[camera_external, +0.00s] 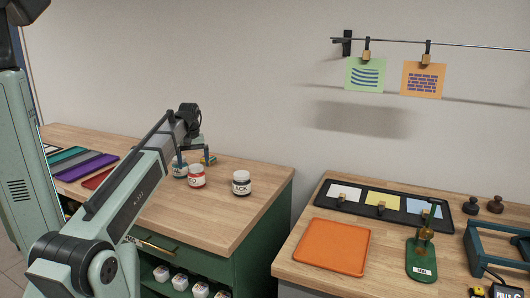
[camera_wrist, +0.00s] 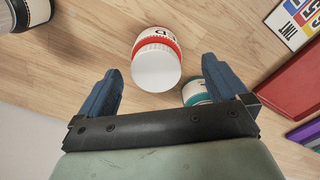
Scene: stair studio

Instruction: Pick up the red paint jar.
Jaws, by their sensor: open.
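The red paint jar (camera_external: 196,176), with a white lid and a red label band, stands on the wooden counter. My gripper (camera_external: 194,161) is open and empty, just behind the jar in the external view. Its two blue fingers show in the wrist view (camera_wrist: 160,68), pointing toward the jar without visible contact. The exact gap in height cannot be told.
A black jar (camera_external: 241,183) stands to the right. Coloured trays (camera_external: 88,166) lie at the left. The counter's front right is bare.

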